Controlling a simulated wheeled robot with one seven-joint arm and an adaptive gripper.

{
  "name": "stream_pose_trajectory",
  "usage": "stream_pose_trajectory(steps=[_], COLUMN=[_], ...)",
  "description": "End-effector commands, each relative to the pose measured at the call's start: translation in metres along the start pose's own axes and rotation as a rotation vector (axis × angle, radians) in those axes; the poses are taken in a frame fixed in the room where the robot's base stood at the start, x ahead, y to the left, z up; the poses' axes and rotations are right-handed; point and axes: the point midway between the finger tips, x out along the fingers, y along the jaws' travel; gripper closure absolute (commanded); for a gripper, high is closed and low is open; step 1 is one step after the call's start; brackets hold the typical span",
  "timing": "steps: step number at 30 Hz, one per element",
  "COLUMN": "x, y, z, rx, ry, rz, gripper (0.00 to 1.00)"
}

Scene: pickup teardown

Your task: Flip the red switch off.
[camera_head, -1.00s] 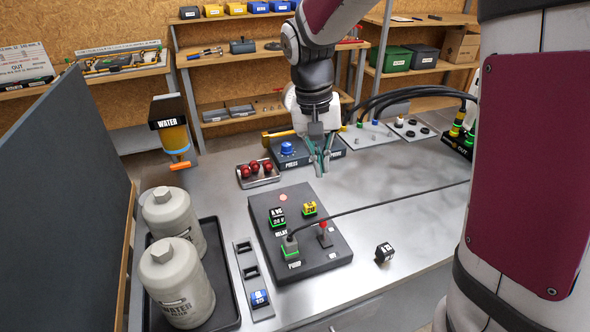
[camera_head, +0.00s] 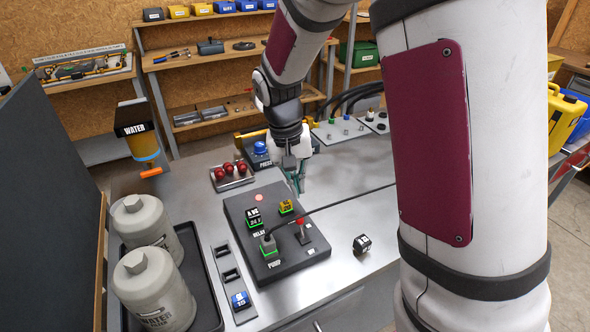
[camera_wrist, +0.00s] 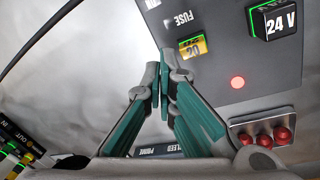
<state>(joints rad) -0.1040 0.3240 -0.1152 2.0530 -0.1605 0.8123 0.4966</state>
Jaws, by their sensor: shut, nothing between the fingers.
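The red switch (camera_head: 300,223) is a small red-tipped lever on the right side of the dark control panel (camera_head: 241,212). The lever looks upright, but its exact tilt is too small to tell. My gripper (camera_head: 299,190) is above and behind the switch, near the panel's far right edge, and apart from the switch. In the wrist view my gripper (camera_wrist: 163,72) has its fingertips together with nothing between them. The panel's corner (camera_wrist: 215,82) shows there with the yellow fuse (camera_wrist: 193,47). The red switch is not in the wrist view.
A black cable (camera_head: 345,202) runs from the green-lit pump plug (camera_head: 268,244) across the panel close to the switch. The 24 V relay (camera_head: 254,218) stands left of the fuse.

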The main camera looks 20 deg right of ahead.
Motion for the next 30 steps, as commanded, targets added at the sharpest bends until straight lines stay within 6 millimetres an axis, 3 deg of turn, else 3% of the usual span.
stream_pose_trajectory(steps=[5, 9, 15, 30], x=[0.036, 0.024, 0.019, 0.019], y=[0.001, 0.001, 0.001, -0.001], z=[0.001, 0.022, 0.036, 0.036], rx=[0.001, -0.002, -0.001, 0.001], ry=[-0.005, 0.001, 0.001, 0.008], rz=[0.002, -0.001, -0.001, -0.004], gripper=[1.0, 1.0, 1.0, 1.0])
